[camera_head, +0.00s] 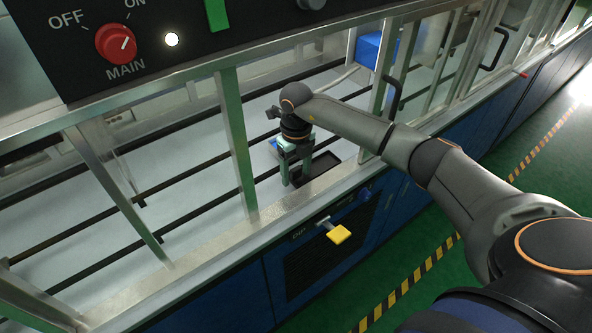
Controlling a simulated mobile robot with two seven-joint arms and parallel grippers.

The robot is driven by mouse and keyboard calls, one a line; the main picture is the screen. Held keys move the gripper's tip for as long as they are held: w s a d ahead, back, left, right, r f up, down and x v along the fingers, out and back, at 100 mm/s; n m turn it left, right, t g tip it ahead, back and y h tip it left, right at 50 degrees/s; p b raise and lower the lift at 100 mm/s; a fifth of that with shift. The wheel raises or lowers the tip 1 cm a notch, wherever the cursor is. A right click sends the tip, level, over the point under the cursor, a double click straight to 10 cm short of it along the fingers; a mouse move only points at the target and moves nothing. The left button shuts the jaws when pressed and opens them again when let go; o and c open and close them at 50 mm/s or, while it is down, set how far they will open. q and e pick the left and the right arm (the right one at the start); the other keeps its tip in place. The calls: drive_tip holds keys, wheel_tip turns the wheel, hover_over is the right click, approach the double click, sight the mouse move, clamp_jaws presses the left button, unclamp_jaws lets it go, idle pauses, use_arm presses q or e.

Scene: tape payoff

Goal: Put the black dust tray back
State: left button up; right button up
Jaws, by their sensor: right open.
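My right gripper (296,168) points down inside the machine, just behind its front rail. It is open, with its greenish fingers apart. A black, shallow, rectangular shape that looks like the dust tray (323,166) lies low beside and partly behind the fingers. The gripper hides part of it. I cannot tell whether the fingers touch it or whether it sits fully in its place. My left gripper is not in view.
Metal posts (236,145) and the front rail (210,240) frame the opening around my right arm. Dark rods (190,185) run along the pale bed. A yellow-handled latch (339,234) sticks out of the blue front panel. A red MAIN switch (116,43) is at upper left.

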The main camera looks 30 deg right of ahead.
drive_tip(key=shift+r, duration=0.25)
wheel_tip(320, 180, up, 12)
drive_tip(key=b, duration=0.1)
drive_tip(key=shift+f, duration=0.1)
idle(0.4)
